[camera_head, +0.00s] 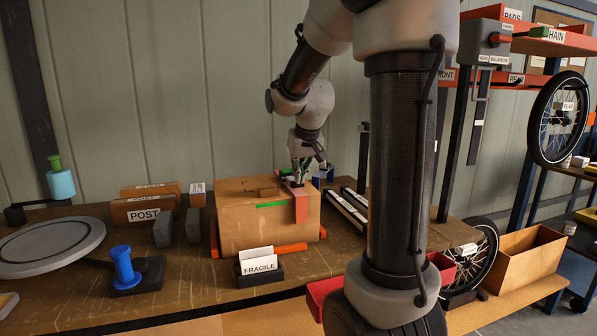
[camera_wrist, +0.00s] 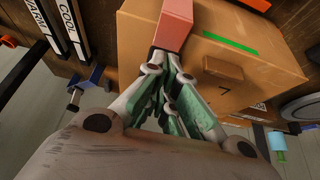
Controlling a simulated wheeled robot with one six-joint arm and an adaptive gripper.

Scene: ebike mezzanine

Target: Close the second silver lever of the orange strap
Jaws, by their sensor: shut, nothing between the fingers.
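A cardboard box (camera_head: 240,232) stands on the workbench. A wide salmon-orange strap (camera_head: 301,206) runs over its top near the right end and hangs down the front; it also shows in the wrist view (camera_wrist: 176,22). My gripper (camera_head: 301,172) is above the box's right end, over the strap. In the wrist view my gripper (camera_wrist: 168,75) has its green-padded fingers together, with nothing between them, pointing at the strap. The silver levers cannot be made out; my fingers cover that part of the strap.
A FRAGILE card holder (camera_head: 258,265) stands before the box. A blue spool-shaped stand (camera_head: 124,267) and grey turntable (camera_head: 48,245) are to the left. WARM and COOL rails (camera_head: 344,207) lie right of the box. A blue clamp-like item (camera_wrist: 85,90) is close by.

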